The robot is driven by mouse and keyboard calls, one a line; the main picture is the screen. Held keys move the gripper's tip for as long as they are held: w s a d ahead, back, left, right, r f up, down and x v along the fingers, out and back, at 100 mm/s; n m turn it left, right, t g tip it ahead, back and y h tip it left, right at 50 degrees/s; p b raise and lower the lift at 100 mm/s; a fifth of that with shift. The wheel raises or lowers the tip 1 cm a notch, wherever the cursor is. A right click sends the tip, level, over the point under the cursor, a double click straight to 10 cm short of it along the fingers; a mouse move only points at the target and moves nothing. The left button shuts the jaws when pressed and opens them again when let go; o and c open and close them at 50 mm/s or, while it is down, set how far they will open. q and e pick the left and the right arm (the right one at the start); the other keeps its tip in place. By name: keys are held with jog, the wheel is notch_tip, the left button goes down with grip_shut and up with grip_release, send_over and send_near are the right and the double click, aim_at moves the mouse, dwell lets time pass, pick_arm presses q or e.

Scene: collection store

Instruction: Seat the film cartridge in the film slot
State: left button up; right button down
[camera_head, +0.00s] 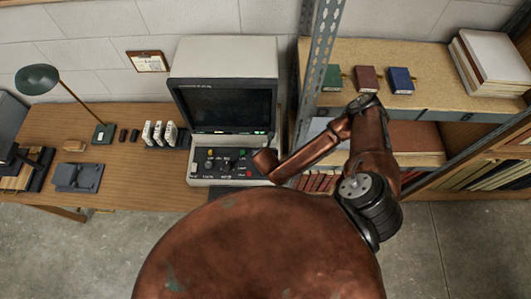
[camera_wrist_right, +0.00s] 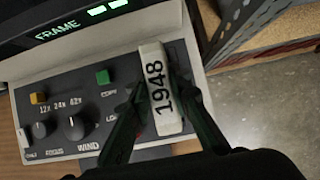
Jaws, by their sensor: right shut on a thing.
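A white film cartridge (camera_wrist_right: 160,88) labelled 1948 is between the two dark fingers of my right gripper (camera_wrist_right: 157,96), which is shut on it. In the right wrist view it is over the right part of the reader's control panel (camera_wrist_right: 85,101); I cannot tell whether it touches the panel. The microfilm reader (camera_head: 224,84) stands on the desk in the head view, its panel partly behind my right arm. My right gripper's fingers are hidden there by the wrist. The film slot cannot be made out in either view. My left gripper is not in view.
Several white cartridges (camera_head: 158,133) stand left of the reader. A metal shelf post (camera_head: 322,55) rises close to the reader's right side, with a shelf of books (camera_head: 400,80) beyond.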

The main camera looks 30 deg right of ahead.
jog(key=shift+f, duration=0.5)
jog(key=c, duration=2)
grip_release()
jog(key=shift+c, duration=0.2)
jog(key=p+v, duration=0.5)
jog(key=p, duration=0.1)
jog(key=shift+s+a+r, duration=0.1)
jog(key=shift+s+r, duration=0.05)
jog(key=shift+r, duration=0.15)
jog(key=shift+p+v, duration=0.9)
jog(key=shift+v, duration=0.6)
jog(key=shift+s+a+r, duration=0.1)
jog(key=shift+s+r, duration=0.05)
jog(key=shift+s, duration=0.05)
jog(key=shift+v, duration=0.95)
